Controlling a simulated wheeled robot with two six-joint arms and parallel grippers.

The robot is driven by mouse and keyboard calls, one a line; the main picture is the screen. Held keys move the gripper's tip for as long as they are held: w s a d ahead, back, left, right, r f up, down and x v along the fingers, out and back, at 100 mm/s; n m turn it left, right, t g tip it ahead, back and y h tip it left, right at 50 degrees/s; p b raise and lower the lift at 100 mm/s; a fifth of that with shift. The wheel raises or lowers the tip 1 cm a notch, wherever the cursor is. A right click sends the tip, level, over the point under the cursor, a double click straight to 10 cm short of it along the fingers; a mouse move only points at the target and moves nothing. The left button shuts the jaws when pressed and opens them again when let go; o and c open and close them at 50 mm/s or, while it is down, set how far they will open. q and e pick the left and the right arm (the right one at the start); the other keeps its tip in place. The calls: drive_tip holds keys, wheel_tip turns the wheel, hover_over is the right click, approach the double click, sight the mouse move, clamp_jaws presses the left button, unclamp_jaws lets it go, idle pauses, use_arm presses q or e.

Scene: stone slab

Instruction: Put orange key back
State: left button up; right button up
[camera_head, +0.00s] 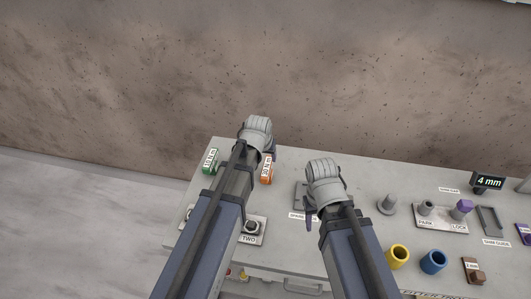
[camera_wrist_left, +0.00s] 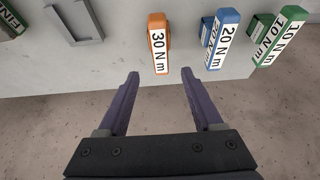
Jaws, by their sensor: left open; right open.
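The orange key (camera_wrist_left: 158,44), a block labelled 30 N m, is on the slab near its back edge; it also shows in the head view (camera_head: 266,171), just right of my left arm. My left gripper (camera_wrist_left: 159,73) is open and empty, with its purple fingers pointing toward the orange key, apart from it. In the head view the left gripper (camera_head: 271,148) is at the slab's back edge, its fingers mostly hidden by the wrist. My right gripper (camera_head: 312,215) is over the slab near a grey bracket; its fingers are partly hidden.
A blue 20 N m block (camera_wrist_left: 221,40) and a green 10 N m block (camera_wrist_left: 278,40) stand beside the orange key. A grey U-shaped bracket (camera_wrist_left: 75,22) lies on its other side. Yellow (camera_head: 397,257) and blue (camera_head: 433,261) cups are at the right. A stone wall (camera_head: 300,70) rises behind.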

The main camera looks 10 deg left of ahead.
use_arm(q)
drive_tip(key=s+d+m+g+y, duration=0.1)
drive_tip(key=s+d+m+g, duration=0.2)
drive_tip(key=s, duration=0.8)
drive_tip(key=s+d+m+g, duration=0.15)
drive_tip(key=s+d, duration=0.35)
drive_tip(key=s, duration=0.6)
drive_tip(key=shift+n, duration=0.35)
drive_tip(key=shift+w+f+b, duration=0.2)
drive_tip(key=shift+f+b, duration=0.8)
drive_tip(key=shift+f, duration=0.25)
drive_tip(key=shift+w+f+b, duration=0.15)
drive_tip(key=shift+f+b, duration=0.85)
drive_tip(key=shift+f, duration=0.25)
